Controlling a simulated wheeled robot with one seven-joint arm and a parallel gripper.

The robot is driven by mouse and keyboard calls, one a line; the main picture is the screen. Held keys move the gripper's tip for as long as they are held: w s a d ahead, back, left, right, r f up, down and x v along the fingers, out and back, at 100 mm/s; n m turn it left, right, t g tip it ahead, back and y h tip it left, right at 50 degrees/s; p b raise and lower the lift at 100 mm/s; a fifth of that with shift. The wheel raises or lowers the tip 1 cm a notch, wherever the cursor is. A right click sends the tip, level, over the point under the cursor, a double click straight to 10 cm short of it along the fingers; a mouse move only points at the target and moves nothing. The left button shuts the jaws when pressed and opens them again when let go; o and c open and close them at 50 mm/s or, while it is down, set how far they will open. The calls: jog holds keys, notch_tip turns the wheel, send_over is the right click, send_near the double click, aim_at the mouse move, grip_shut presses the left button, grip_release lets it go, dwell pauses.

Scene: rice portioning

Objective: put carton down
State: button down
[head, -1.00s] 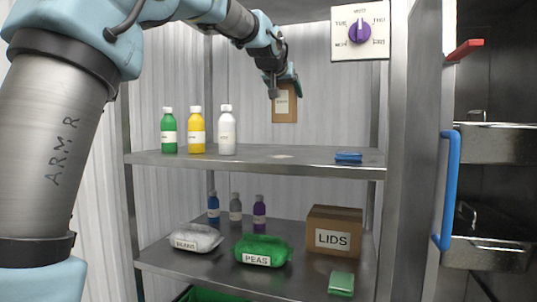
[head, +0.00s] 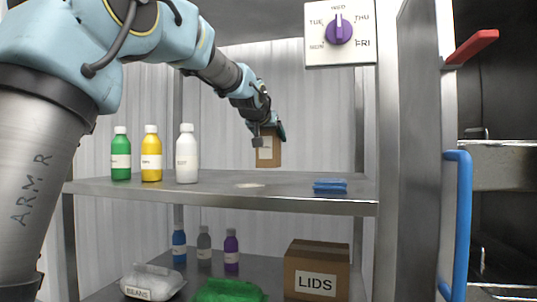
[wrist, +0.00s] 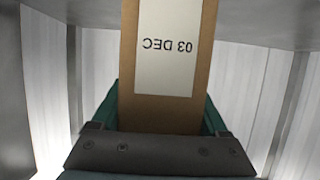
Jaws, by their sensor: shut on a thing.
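A brown carton (head: 268,150) with a white label hangs in my gripper (head: 268,130) above the upper shelf (head: 215,183), toward its back. A small gap seems to show between the carton's bottom and the shelf. In the wrist view the carton (wrist: 166,110) fills the middle, its label reading "03 DEC" upside down. My gripper (wrist: 160,128) is shut on it, with a green finger at each side. The carton's far end is cut off by the frame.
Green (head: 121,155), yellow (head: 151,155) and white (head: 187,155) bottles stand left on the upper shelf. A blue item (head: 330,186) lies at its front right, a pale patch (head: 249,185) between. Below are a LIDS box (head: 316,270), bags and small bottles. A dial (head: 339,30) reads WED.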

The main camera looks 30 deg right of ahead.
aim_at(271, 149)
jog(key=shift+f+b, duration=0.4)
jog(key=shift+f, duration=1.3)
jog(key=shift+f, duration=0.1)
jog(key=shift+f, duration=0.15)
grip_release()
